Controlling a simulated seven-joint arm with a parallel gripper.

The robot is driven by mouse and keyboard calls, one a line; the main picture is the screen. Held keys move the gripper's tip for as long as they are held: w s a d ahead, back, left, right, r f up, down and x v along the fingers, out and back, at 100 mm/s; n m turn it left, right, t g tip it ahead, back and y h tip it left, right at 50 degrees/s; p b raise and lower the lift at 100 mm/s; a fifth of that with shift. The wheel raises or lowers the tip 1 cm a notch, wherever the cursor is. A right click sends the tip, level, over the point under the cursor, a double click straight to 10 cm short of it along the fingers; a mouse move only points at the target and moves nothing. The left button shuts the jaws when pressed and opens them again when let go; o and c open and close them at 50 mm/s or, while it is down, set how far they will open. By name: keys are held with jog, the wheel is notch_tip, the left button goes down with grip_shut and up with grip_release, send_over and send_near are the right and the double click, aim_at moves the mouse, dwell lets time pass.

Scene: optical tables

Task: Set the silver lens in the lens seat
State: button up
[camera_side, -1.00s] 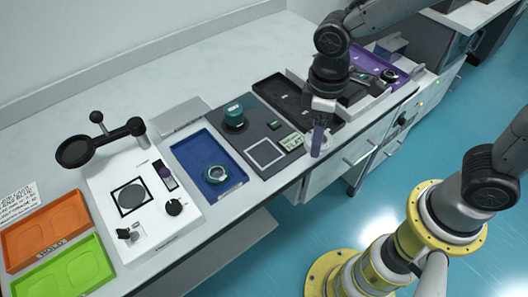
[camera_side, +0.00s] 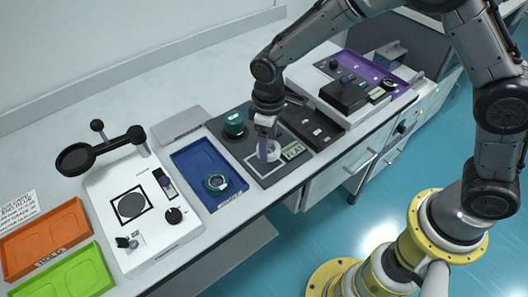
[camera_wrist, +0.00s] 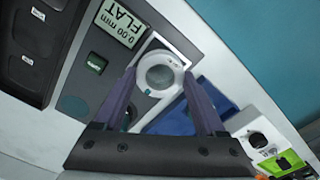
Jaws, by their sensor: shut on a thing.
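The silver lens (camera_side: 270,152), a pale ring with a clear grey middle, is between the fingers of my gripper (camera_side: 266,146). In the wrist view the lens (camera_wrist: 160,76) sits between the two purple fingertips of my gripper (camera_wrist: 159,80), which are shut on its rim. It is over the white square outline on the grey gauge plate (camera_side: 228,143); whether it touches the plate I cannot tell. The plate's display (camera_wrist: 121,22) reads 0.00 mm FLAT. The white instrument (camera_side: 150,228) at left carries a dark round disc (camera_side: 131,205) in a black square frame; I cannot tell which part is the lens seat.
The blue tray (camera_side: 190,162) to the left holds a teal-rimmed ring (camera_side: 216,182). A black slotted tray (camera_side: 318,128) lies to the right. A black magnifier arm (camera_side: 100,150) rises over the instrument's back.

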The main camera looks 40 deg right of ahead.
jog(key=shift+w+a+f, duration=0.15)
jog(key=shift+w+f, duration=0.2)
jog(key=shift+f, duration=0.05)
jog(key=shift+w+a+f, duration=0.1)
jog(key=shift+w+f, duration=0.05)
jog(key=shift+f, duration=1.6)
jog(key=shift+f, duration=0.15)
jog(key=o, duration=1.4)
jog(key=shift+c, duration=0.2)
notch_tip(320, 180, up, 12)
jog(key=shift+r, duration=0.25)
